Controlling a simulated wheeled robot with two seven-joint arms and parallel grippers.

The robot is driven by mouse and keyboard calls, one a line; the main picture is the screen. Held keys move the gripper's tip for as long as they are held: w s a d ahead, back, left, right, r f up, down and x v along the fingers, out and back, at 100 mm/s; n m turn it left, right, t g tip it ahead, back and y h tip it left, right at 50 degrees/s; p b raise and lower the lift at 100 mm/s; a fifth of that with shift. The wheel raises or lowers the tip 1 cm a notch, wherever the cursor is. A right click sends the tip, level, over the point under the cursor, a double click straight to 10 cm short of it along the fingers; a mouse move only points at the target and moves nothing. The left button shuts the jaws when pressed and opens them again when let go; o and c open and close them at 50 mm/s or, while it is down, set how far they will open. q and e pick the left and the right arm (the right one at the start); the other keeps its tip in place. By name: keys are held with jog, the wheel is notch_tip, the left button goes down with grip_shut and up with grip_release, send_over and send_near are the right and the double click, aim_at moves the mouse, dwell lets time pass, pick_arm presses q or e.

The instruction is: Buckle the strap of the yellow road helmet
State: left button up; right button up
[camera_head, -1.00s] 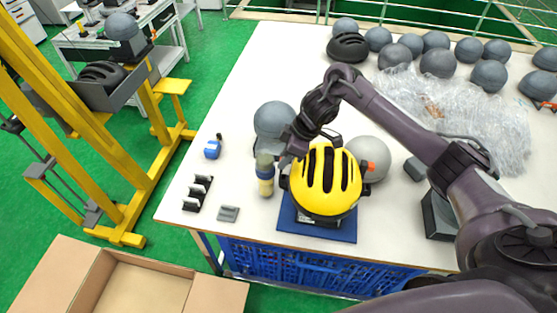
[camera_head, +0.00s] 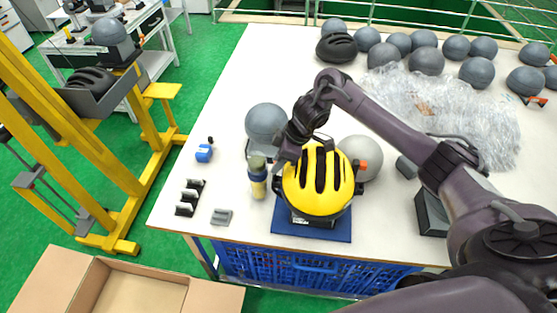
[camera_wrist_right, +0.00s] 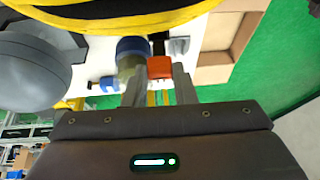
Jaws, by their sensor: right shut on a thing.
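The yellow road helmet (camera_head: 329,199) with black vents sits upright over a blue mat (camera_head: 330,233) near the table's front edge. My right arm reaches over from the right, and its wrist (camera_head: 290,150) is against the helmet's left side. The fingertips are hidden there in the head view. In the right wrist view the right gripper (camera_wrist_right: 160,85) is shut on a small orange-red piece (camera_wrist_right: 160,67), which looks like the strap's buckle. It is just below the helmet's yellow rim (camera_wrist_right: 120,22). I cannot tell whether the buckle is fastened. My left gripper is not in view.
A blue object (camera_head: 204,153), a black rack (camera_head: 188,199) and a grey block (camera_head: 221,217) lie left. Clear wrap (camera_head: 450,112) covers the back right.

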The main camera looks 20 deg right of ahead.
jog(key=shift+f, duration=0.2)
jog(key=shift+f, duration=0.25)
jog(key=shift+s+f+b, duration=0.1)
jog(key=shift+f+b, duration=0.5)
jog(key=shift+f, duration=0.55)
jog(key=shift+f, duration=0.2)
jog(key=o, duration=0.8)
jog(key=shift+o, duration=0.2)
